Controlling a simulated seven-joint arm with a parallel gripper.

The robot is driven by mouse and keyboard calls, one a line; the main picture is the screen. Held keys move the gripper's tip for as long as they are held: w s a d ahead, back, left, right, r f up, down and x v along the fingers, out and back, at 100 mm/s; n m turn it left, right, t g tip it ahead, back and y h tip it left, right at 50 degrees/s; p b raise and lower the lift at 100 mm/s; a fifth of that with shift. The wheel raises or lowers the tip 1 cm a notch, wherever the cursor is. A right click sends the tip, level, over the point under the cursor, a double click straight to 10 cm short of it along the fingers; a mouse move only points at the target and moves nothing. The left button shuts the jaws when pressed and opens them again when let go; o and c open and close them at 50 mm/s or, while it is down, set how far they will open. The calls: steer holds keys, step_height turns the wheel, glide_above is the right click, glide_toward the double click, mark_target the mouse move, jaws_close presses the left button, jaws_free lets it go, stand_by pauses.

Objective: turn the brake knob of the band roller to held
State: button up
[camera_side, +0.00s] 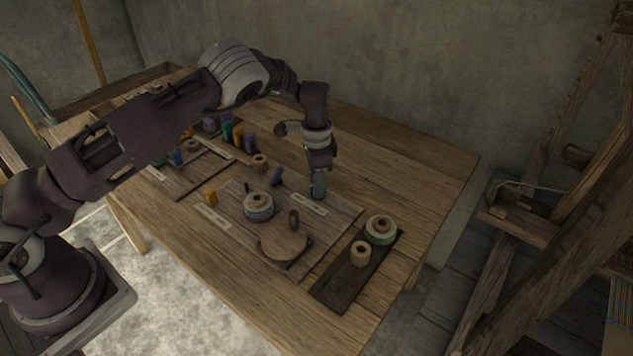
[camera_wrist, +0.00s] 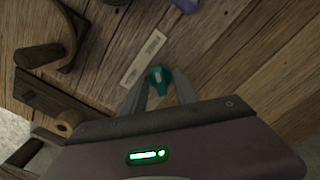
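A small teal knob (camera_wrist: 158,78) shows in the wrist view, on the wooden board beside a pale label strip (camera_wrist: 145,58). My gripper (camera_wrist: 160,84) has one finger on each side of it, with the fingertips close to its sides. I cannot tell whether the fingers touch the knob. In the side view my gripper (camera_side: 318,192) points straight down at the board (camera_side: 345,217), at the end of the label strip (camera_side: 308,203). There the knob is hard to separate from the fingers. Its turned position cannot be read.
A round wooden disc (camera_side: 283,243) with an upright handle, a blue-banded spool (camera_side: 258,207) and a purple peg (camera_side: 276,177) stand near my gripper. A dark tray (camera_side: 338,288) holds a green-banded spool (camera_side: 381,230) and a small wooden one (camera_side: 361,254). The table's right part is clear.

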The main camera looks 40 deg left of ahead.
steer(key=shift+f, duration=0.1)
steer(key=shift+c, duration=0.4)
jaws_close()
steer(key=shift+n, duration=0.4)
steer(key=n, duration=0.7)
steer(key=shift+d+n, duration=0.15)
steer(key=shift+n, duration=0.25)
steer(key=n, duration=0.3)
steer(key=shift+d+n, duration=0.1)
steer(key=shift+n, duration=2)
